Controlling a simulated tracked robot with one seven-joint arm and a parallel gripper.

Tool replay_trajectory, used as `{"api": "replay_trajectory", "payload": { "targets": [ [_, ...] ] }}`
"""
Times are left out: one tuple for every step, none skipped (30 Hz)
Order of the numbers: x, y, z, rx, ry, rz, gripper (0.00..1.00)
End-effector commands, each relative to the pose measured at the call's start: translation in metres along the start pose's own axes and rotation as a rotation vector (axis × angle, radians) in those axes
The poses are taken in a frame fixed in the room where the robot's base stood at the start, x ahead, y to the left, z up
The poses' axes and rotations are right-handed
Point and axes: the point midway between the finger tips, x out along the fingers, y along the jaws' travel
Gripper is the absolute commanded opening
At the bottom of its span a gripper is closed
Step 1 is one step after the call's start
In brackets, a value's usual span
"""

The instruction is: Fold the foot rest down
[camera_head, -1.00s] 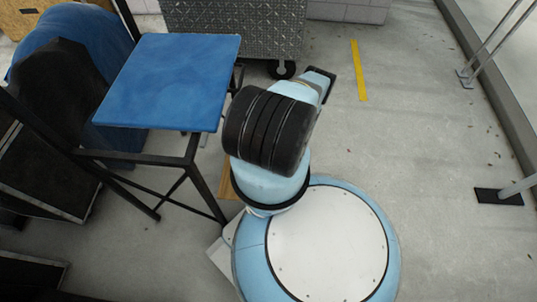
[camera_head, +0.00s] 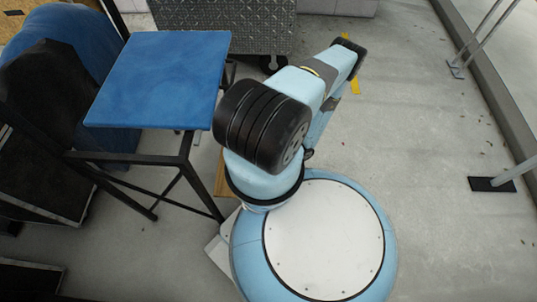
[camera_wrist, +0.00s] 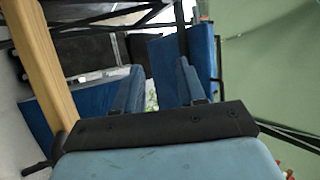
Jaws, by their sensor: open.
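A tall chair with a blue seat (camera_head: 165,80) and a black metal frame stands left of my base in the head view. A tan wooden strip (camera_head: 220,178) shows low beside its front leg, partly hidden by my arm; it may be the foot rest. In the wrist view, a tan wooden bar (camera_wrist: 42,60) runs steeply along the left side, apart from my fingers. My gripper (camera_wrist: 156,85) shows there with its two blue fingers apart and nothing visible held between them. The head view does not show my gripper.
A grey patterned wheeled case (camera_head: 230,25) stands behind the chair. Dark cases (camera_head: 45,180) and blue covered items (camera_head: 85,45) crowd the left. Floor on the right is mostly clear, with a metal stand foot (camera_head: 492,184) near the edge. Blue panels (camera_wrist: 95,97) show in the wrist view.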

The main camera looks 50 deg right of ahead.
Motion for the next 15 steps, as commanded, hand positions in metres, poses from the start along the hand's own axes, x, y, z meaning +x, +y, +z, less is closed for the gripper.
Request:
{"api": "replay_trajectory", "payload": {
  "targets": [
    [0.002,-0.004,0.005,-0.001,0.001,-0.001,0.4],
    [0.003,-0.006,0.008,-0.001,0.001,-0.001,0.4],
    [0.004,-0.008,0.012,-0.001,0.002,-0.001,0.4],
    [0.005,-0.009,0.014,-0.001,0.001,0.0,0.4],
    [0.005,-0.011,0.016,-0.001,0.001,0.0,0.4],
    [0.006,-0.012,0.018,-0.001,0.001,0.0,0.4],
    [0.007,-0.013,0.019,-0.001,0.0,0.0,0.4],
    [0.007,-0.013,0.02,0.0,0.0,-0.001,0.4],
    [0.007,-0.014,0.021,0.0,0.0,-0.001,0.4],
    [0.007,-0.014,0.022,0.0,0.0,-0.001,0.4],
    [0.008,-0.014,0.022,0.0,0.0,-0.001,0.4],
    [0.008,-0.014,0.022,0.0,-0.001,-0.001,0.4],
    [0.008,-0.014,0.022,0.0,-0.001,-0.001,0.4],
    [0.008,-0.014,0.022,0.0,-0.001,-0.001,0.4],
    [0.008,-0.014,0.022,0.0,-0.001,-0.001,0.4]
  ]
}}
